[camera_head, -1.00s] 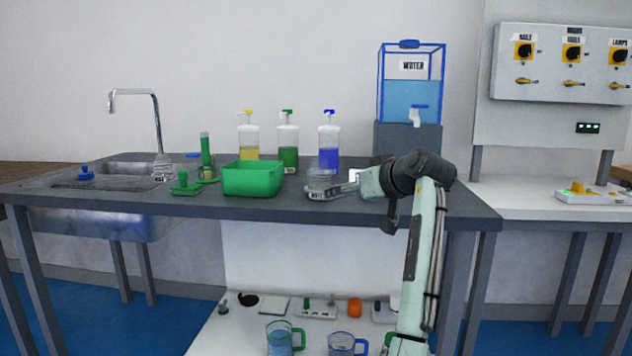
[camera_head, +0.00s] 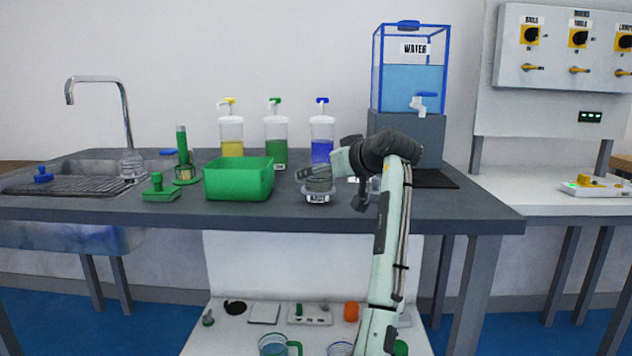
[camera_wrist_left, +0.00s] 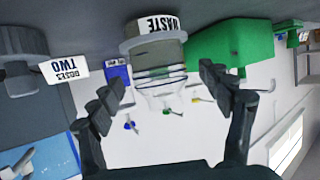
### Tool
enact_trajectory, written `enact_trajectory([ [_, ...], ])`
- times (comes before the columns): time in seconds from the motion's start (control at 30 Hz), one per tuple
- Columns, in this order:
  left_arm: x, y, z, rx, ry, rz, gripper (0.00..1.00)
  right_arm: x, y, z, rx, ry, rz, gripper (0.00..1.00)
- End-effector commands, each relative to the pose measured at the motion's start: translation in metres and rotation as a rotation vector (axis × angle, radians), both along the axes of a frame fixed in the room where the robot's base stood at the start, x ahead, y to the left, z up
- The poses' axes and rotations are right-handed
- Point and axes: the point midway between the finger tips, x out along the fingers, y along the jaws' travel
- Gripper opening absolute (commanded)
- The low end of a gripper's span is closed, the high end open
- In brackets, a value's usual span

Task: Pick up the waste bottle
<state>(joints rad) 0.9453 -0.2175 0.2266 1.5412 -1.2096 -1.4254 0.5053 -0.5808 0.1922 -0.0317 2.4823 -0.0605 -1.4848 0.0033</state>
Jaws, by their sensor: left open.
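The waste bottle (camera_head: 318,197) is a small clear jar with a white "WASTE" label, standing upright on the grey bench right of the green box. In the left wrist view it hangs upside down (camera_wrist_left: 160,68) because that picture is inverted. My left gripper (camera_head: 320,173) is at the height of the bottle's upper part and hides some of it. In the left wrist view the fingers (camera_wrist_left: 163,82) are spread, one on each side of the bottle, with gaps visible. How deep the bottle lies between them is unclear. My right gripper is in neither view.
The green box (camera_head: 238,183) stands close to the left. Yellow, green (camera_head: 276,145) and blue (camera_head: 322,140) pump bottles stand behind. The water tank (camera_head: 409,75) rests on a grey block at the right. The bench front before the bottle is clear.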

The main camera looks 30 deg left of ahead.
Motion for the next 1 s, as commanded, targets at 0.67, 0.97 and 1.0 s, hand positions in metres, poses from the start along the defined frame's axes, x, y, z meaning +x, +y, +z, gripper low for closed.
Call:
enact_trajectory([
  [0.67, 0.023, 0.049, -0.03, -0.001, -0.001, -0.001, 0.78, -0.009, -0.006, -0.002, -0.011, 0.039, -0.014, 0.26],
  [0.97, 0.023, 0.049, -0.029, 0.0, -0.001, 0.0, 0.48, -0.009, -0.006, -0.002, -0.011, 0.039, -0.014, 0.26],
  [1.0, 0.023, 0.049, -0.029, 0.0, -0.001, 0.0, 0.43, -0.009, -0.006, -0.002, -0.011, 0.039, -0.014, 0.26],
])
